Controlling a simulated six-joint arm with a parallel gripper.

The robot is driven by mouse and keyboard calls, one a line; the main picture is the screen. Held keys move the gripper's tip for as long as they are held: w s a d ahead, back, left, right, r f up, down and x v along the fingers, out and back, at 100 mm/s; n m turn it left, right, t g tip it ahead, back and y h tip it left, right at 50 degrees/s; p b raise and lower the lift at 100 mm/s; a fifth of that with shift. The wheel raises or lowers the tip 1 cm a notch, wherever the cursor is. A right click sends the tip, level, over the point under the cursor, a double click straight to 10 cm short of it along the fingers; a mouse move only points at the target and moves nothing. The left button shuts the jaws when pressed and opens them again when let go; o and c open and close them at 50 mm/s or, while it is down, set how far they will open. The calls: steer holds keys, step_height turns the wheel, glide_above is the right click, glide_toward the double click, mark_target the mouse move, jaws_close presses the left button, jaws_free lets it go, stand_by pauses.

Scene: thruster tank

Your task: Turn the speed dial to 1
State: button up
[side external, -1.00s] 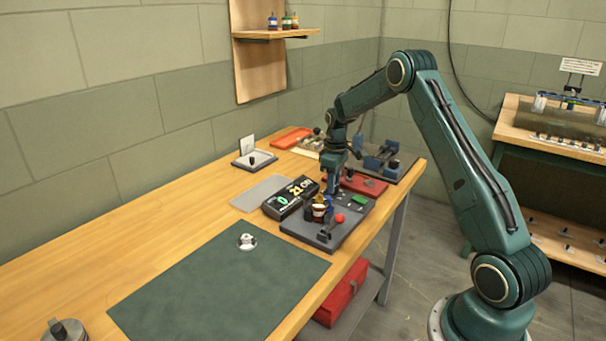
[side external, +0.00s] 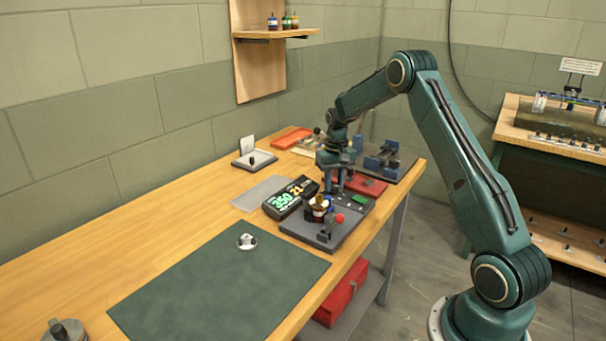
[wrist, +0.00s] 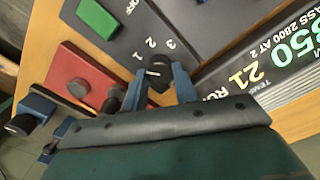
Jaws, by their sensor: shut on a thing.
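The dark speed dial (wrist: 161,76) sits on a dark grey panel (wrist: 185,18), with the printed numbers 1, 2 and 3 around it. A short white mark on the dial points left, roughly to the side where the 1 stands. My gripper (wrist: 158,82) is shut on the dial, with one blue finger on each side of it. In the side view my gripper (side external: 338,188) reaches down to the back of the tank unit (side external: 310,238), and its fingers hide the dial.
A green rocker switch (wrist: 97,18) marked OFF is on the same panel. A red box (wrist: 82,85) with dark knobs lies close beside my gripper. A bottle (side external: 319,205) and a red ball-shaped knob (side external: 339,218) stand on the unit. The green mat (side external: 220,285) is mostly clear.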

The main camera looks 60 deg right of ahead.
mark_target(334, 185)
steer(key=shift+m, duration=0.6)
steer(key=o, duration=1)
steer(key=shift+c, duration=0.2)
steer(key=shift+r, duration=0.1)
step_height(334, 185, up, 14)
stand_by(0.3)
